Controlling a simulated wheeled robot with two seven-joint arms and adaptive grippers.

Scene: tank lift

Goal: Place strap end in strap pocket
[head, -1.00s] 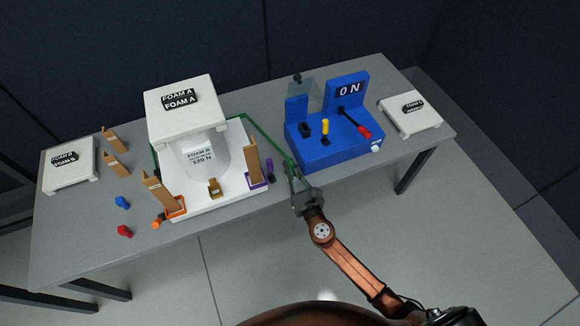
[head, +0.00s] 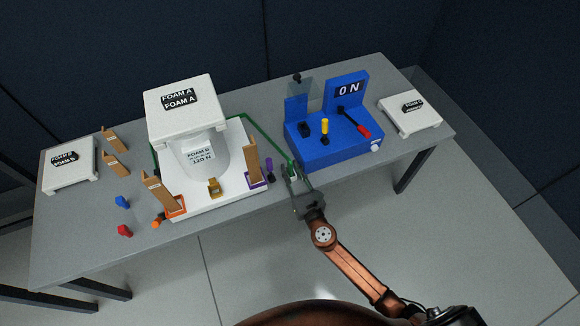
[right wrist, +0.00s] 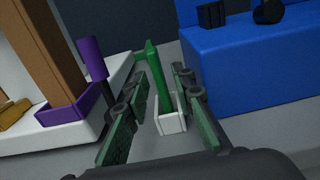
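The green strap (head: 265,137) runs from behind the white tank stand towards the table's front edge. In the right wrist view the strap (right wrist: 156,72) comes down to a small white open-topped pocket (right wrist: 171,124), and its lower end sits inside the pocket mouth. How deep it sits is hidden by the pocket wall. My right gripper (head: 292,169) is at the table's front edge, between the stand and the blue unit. In the wrist view its green-padded fingers stand apart on either side of the strap, with gaps showing. My left gripper is out of view.
A purple holder (right wrist: 68,108) with a brown post and a purple-topped peg (right wrist: 92,58) stand close left of the right gripper. The blue unit (head: 330,150) reading 0 N is close on the right. White foam block A (head: 185,113) is on the tank.

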